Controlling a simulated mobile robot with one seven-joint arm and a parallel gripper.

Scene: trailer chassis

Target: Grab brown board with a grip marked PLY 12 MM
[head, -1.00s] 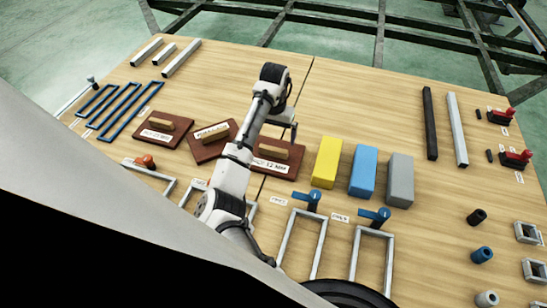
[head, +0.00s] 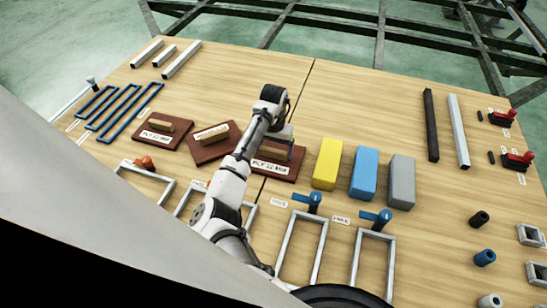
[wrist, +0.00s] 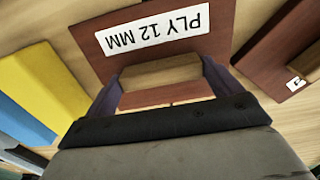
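The brown board marked PLY 12 MM (head: 292,172) lies flat on the table, the rightmost of three brown boards; it also shows in the wrist view (wrist: 219,42). Its label (wrist: 152,30) reads upside down in the wrist view. Its light wooden grip (wrist: 160,76) lies between the two fingers of my gripper (wrist: 163,86), one finger near each side. My gripper (head: 277,146) is low over this board in the head view and hides part of the grip. The fingers are wide apart and look open. Contact with the grip cannot be told.
Two other brown boards with grips (head: 210,147) (head: 163,134) lie to the left. Yellow (head: 326,165), blue (head: 363,174) and grey (head: 400,182) blocks stand close on the right. Metal frames (head: 305,240) lie in front.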

